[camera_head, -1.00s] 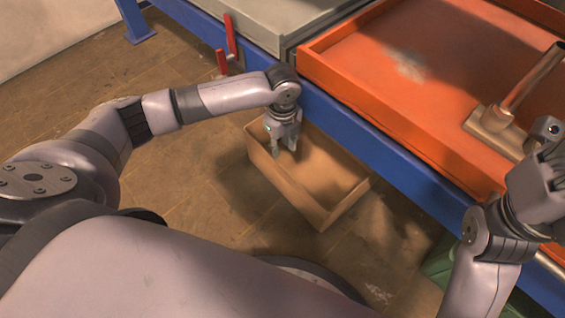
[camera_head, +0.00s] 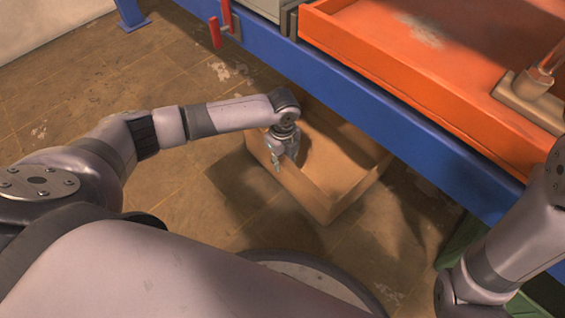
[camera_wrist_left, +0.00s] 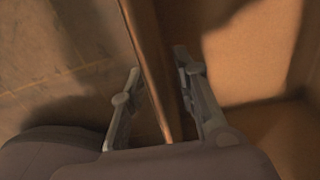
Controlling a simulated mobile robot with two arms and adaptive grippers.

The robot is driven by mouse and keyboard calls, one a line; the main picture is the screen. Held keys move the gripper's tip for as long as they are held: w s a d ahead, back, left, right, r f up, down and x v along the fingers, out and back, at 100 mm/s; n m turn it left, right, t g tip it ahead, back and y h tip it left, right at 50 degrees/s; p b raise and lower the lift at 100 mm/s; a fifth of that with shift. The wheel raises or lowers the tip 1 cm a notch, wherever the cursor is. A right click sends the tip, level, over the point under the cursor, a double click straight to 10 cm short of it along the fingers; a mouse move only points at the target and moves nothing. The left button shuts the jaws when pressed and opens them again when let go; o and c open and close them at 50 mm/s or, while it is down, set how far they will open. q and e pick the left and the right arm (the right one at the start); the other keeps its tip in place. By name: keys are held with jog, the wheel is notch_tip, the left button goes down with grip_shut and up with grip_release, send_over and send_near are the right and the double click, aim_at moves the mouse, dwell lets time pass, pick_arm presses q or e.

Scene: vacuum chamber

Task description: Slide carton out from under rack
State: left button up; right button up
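The open brown carton (camera_head: 325,200) stands on the floor, its far part under the blue rack beam (camera_head: 390,112). My left gripper (camera_head: 277,158) reaches down at the carton's near left wall. In the left wrist view, the upper edge of that wall (camera_wrist_left: 147,65) runs between the two fingers of my left gripper (camera_wrist_left: 157,66). The fingers stand apart, one outside and one inside the carton, with a gap visible on the inner side. Whether the outer finger touches the wall is unclear. My right arm shows at the right edge, but its gripper is out of view.
An orange tray (camera_head: 430,50) with a metal fitting (camera_head: 528,92) sits on the rack above the carton. A red handle (camera_head: 215,30) is on the beam at upper left. A green object (camera_head: 462,242) stands under the rack at right. The floor at left is clear.

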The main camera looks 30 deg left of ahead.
pick_arm(q)
jog(key=shift+f, duration=0.15)
jog(key=shift+c, duration=0.5)
grip_shut()
dwell(0.4)
